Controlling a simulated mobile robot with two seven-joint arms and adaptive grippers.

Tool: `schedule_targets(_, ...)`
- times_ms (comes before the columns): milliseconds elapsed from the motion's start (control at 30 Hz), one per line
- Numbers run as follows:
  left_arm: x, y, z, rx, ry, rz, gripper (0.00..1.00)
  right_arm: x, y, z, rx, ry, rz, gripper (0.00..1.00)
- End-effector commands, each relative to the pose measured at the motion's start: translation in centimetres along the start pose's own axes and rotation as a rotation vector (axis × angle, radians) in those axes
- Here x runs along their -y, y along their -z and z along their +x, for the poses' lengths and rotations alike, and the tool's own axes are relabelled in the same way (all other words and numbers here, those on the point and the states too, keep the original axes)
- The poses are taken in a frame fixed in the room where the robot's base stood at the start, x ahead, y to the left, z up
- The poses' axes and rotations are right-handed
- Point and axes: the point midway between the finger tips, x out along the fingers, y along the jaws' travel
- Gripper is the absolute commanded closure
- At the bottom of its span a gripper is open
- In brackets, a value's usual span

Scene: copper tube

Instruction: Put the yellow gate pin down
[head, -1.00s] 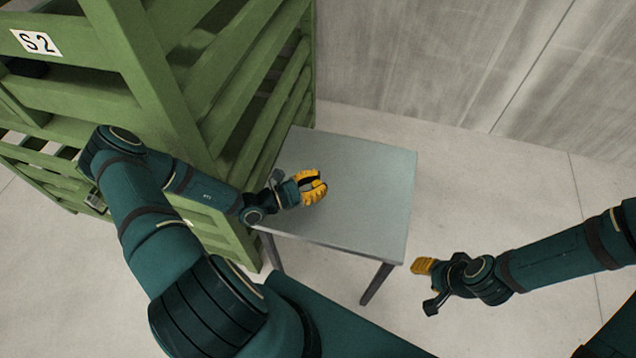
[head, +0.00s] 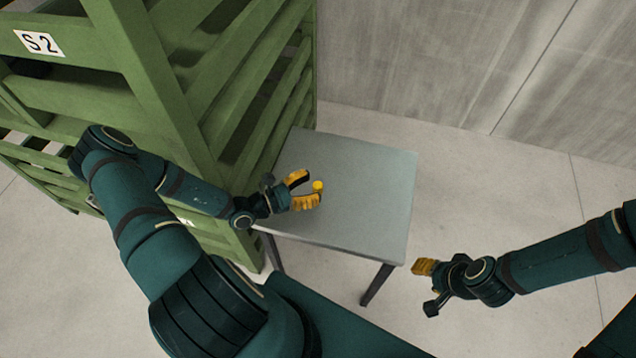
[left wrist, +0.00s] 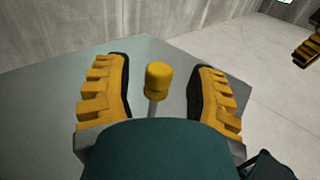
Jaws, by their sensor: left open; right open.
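The yellow gate pin (head: 318,186) stands on the grey table, just at the mouth of my left gripper (head: 306,188). In the left wrist view the pin (left wrist: 158,80) shows a yellow knob on a thin grey shank, seemingly upright. It sits between the spread yellow fingers of my left gripper (left wrist: 160,95), with a gap on both sides. My left gripper is open and holds nothing. My right gripper (head: 424,284) is away to the right of the table, over the floor, open, with no object visible in it.
The small grey table (head: 365,190) is otherwise bare, with free room to the right of the pin. A green slatted rack (head: 150,70) labelled S2 stands close along the table's left side. A grey wall (head: 430,60) rises behind.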

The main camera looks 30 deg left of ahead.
Motion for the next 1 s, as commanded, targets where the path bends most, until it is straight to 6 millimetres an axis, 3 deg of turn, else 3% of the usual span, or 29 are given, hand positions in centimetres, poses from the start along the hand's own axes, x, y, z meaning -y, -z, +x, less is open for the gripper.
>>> schedule_targets(200, -0.1, 0.1, -4.8, -0.004, -0.003, 0.001, 0.44, 0.0, 0.1, -0.1, -0.001, 0.000, 0.000, 0.53)
schedule_targets(433, -0.1, 0.0, -8.2, -0.002, -0.002, 0.001, 0.44, 0.0, 0.1, -0.1, -0.002, 0.000, 0.000, 0.53)
schedule_targets(600, 0.0, 0.0, -9.2, 0.000, 0.000, 0.000, 0.44, 0.0, 0.1, -0.1, -0.001, 0.000, 0.000, 0.53)
schedule_targets(1000, 0.0, 0.0, -9.3, 0.000, 0.000, 0.000, 0.44, 0.0, 0.1, -0.1, -0.001, 0.000, 0.000, 0.53)
